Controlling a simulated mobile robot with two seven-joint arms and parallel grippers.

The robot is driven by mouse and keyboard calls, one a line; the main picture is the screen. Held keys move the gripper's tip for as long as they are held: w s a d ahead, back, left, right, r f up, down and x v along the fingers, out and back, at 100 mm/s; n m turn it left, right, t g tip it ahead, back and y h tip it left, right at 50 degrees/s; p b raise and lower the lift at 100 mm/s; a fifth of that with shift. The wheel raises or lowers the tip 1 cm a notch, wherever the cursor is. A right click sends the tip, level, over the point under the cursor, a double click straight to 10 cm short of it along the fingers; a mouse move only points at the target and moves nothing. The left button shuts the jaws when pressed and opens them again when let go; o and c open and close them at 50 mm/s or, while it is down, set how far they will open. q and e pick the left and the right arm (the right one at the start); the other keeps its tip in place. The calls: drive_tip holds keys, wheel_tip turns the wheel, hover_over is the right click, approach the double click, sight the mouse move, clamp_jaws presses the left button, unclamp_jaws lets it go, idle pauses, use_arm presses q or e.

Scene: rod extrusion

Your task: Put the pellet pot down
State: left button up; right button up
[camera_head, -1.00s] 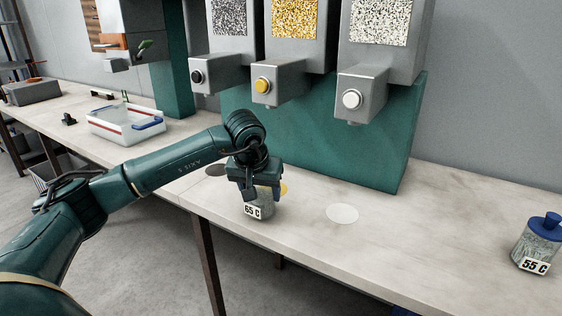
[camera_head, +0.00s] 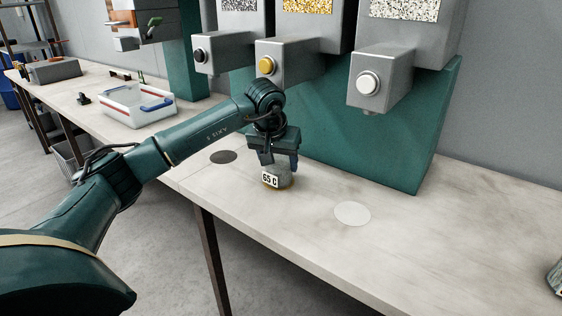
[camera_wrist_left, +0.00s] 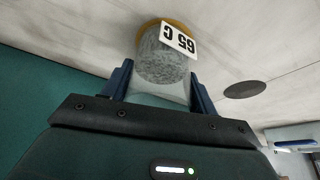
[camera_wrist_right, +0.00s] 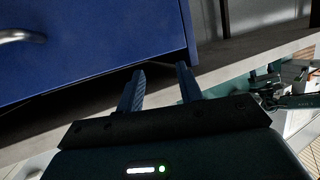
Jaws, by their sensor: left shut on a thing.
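The pellet pot (camera_head: 278,174) is a clear pot with grey content and a "65 C" label. It stands upright at the yellow disc on the bench, below the yellow-button dispenser. My left gripper (camera_head: 276,160) is shut on it from above. In the left wrist view the pot (camera_wrist_left: 163,62) sits between the two blue fingers of my left gripper (camera_wrist_left: 160,88), with a yellow rim of the disc showing around its base. Whether the base fully touches the bench is hard to tell. My right gripper (camera_wrist_right: 160,78) is open and empty, near a blue cabinet.
A white disc (camera_head: 352,214) and a dark disc (camera_head: 223,157) lie on the bench either side of the pot. Dispensers with black, yellow (camera_head: 266,66) and white (camera_head: 368,83) buttons hang above. A white tray (camera_head: 140,117) stands further left.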

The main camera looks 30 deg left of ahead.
use_arm(q)
drive_tip(key=shift+a+f, duration=0.1)
drive_tip(key=shift+f, duration=0.1)
drive_tip(key=o, duration=1.3)
drive_tip(key=shift+o, duration=0.2)
drive_tip(key=shift+r, duration=0.3)
drive_tip(key=p+v, duration=0.1)
drive_tip(key=v, duration=0.6)
drive_tip(key=shift+r, duration=0.1)
